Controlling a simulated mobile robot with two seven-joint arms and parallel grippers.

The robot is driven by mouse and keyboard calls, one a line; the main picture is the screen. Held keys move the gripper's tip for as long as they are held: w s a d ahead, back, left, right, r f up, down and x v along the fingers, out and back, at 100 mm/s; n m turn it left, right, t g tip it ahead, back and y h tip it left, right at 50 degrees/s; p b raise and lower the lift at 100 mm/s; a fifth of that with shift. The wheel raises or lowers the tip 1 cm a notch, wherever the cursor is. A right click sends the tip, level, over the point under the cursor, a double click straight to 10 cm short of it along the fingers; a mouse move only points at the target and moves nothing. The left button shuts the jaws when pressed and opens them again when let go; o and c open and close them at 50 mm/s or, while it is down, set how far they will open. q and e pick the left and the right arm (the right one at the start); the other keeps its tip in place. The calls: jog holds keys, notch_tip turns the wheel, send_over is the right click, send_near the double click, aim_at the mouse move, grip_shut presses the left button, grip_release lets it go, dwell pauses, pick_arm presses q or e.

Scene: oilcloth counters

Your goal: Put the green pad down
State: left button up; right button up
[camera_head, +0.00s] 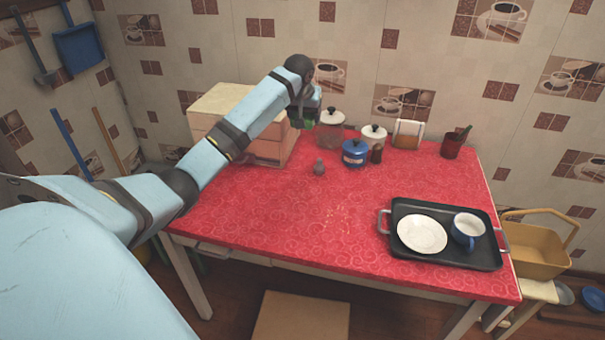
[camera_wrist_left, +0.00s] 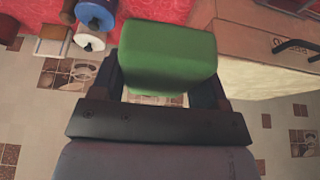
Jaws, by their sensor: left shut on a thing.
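The green pad (camera_wrist_left: 170,58) is a block with rounded edges. My left gripper (camera_wrist_left: 168,85) is shut on it in the left wrist view, with a dark finger on each side. In the head view my left gripper (camera_head: 305,108) is at the back of the red table (camera_head: 300,215), beside the wooden box with drawers. Only a bit of green shows there, mostly hidden by the gripper. I cannot tell whether the pad touches anything below. My right gripper is not in view.
The wooden box (camera_head: 222,103) stands close left of the gripper. A glass jar (camera_head: 330,130), a blue pot (camera_head: 355,153) and a small shaker (camera_head: 319,167) stand to the right. A black tray (camera_head: 402,207) holds a plate and a mug. The front middle of the table is mostly clear.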

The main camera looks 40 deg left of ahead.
pick_arm(q)
notch_tip(320, 180, down, 20)
jog(key=shift+s+r+b, duration=0.1)
jog(key=shift+r+b, duration=0.1)
jog(key=shift+b, duration=0.9)
jog(key=shift+f+p, duration=0.3)
jog(key=shift+f, duration=0.25)
jog(key=o, duration=0.8)
jog(key=shift+o, duration=0.2)
